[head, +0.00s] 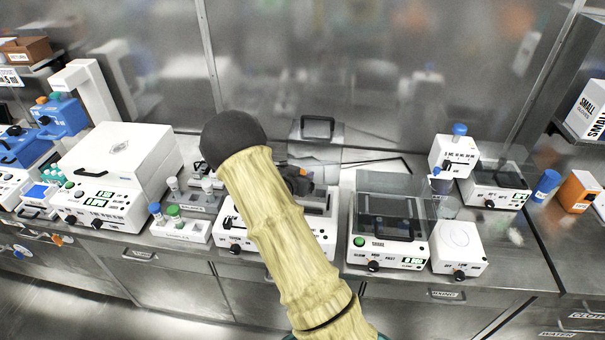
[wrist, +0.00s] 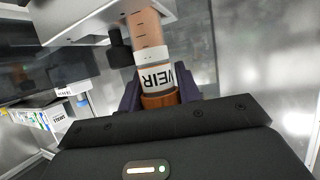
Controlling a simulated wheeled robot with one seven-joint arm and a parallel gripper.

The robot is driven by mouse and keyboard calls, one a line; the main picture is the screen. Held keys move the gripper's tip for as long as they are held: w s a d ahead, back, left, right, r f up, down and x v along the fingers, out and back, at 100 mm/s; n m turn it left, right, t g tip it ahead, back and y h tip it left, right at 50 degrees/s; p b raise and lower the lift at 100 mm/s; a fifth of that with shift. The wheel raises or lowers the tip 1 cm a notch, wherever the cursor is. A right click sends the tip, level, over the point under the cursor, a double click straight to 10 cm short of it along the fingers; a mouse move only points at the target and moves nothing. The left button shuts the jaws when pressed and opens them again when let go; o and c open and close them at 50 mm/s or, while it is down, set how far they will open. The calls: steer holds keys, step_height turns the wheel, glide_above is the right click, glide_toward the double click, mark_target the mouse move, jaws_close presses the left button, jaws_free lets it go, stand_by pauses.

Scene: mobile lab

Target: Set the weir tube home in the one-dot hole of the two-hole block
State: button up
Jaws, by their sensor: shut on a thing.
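The weir tube (wrist: 152,60) has an orange cap (wrist: 160,100), a white label reading WEIR and a brownish body. My gripper (wrist: 160,94) is shut on it at the cap end, with a dark finger on each side. The tube's far end reaches the top edge of the wrist view, beside a white body, so its tip is not seen. In the head view my arm covers most of the gripper and the tube. I cannot make out the two-hole block or its dots. A white block (head: 185,230) holds tubes with blue and green caps; its holes are not readable.
A grey block (head: 202,200) with white-capped tubes stands behind the white one. A white instrument (head: 235,236) is partly behind my arm. A clear-lidded device (head: 388,245) stands to its right, a large white machine (head: 115,165) to the left. The steel back wall (head: 380,70) closes the bench.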

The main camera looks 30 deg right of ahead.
steer(key=shift+d+f, duration=0.15)
steer(key=shift+f, duration=0.05)
steer(key=o, duration=1)
steer(key=shift+c, duration=0.2)
steer(key=shift+r, duration=0.25)
steer(key=b+v, duration=0.2)
steer(key=v, duration=1)
steer(key=shift+f, duration=0.2)
